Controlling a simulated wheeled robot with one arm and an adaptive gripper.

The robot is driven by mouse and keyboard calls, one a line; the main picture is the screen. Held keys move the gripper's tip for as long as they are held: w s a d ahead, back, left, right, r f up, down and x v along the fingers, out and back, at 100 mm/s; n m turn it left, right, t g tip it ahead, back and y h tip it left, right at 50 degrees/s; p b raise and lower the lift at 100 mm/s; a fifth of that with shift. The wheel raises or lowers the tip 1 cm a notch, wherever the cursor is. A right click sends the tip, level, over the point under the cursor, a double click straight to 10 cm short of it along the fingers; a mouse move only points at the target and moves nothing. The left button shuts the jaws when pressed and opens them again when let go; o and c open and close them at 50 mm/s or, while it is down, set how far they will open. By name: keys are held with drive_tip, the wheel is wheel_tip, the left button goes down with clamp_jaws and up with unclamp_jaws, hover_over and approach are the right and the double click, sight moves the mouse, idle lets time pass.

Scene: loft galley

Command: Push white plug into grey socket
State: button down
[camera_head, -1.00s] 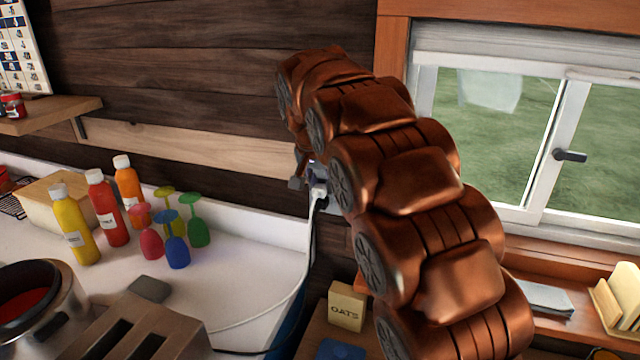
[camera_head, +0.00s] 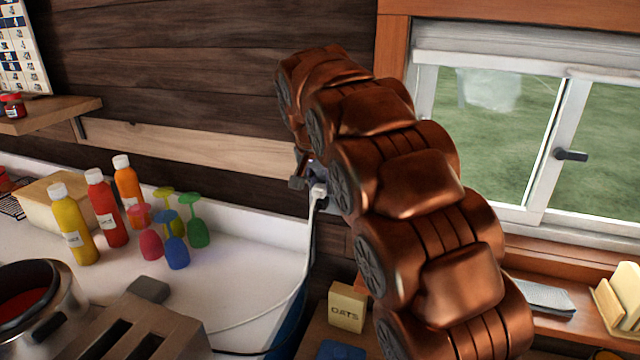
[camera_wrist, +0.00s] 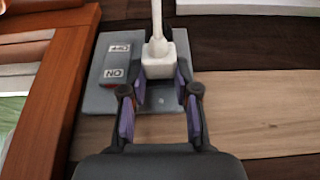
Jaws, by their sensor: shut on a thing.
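The white plug (camera_wrist: 158,62) is between the purple-padded fingertips of my gripper (camera_wrist: 161,82) in the wrist view. My gripper is shut on it. Its cord runs up from it in that view. The grey socket (camera_wrist: 97,98) is a wall plate with a rocker switch marked ON and OFF (camera_wrist: 116,61) beside the plug. The plug is in front of the plate's socket side; whether it is fully seated I cannot tell. In the head view the plug (camera_head: 319,190) shows at the wall, and my arm hides most of the socket.
Bottles (camera_head: 108,208) and coloured glasses (camera_head: 172,240) stand on the counter to the left. A window (camera_head: 520,140) is to the right. An oats box (camera_head: 346,307) stands below.

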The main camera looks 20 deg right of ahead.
drive_tip(key=shift+w+d+r, duration=0.1)
drive_tip(key=shift+w+d, duration=0.15)
drive_tip(key=shift+d, duration=0.05)
idle(0.6)
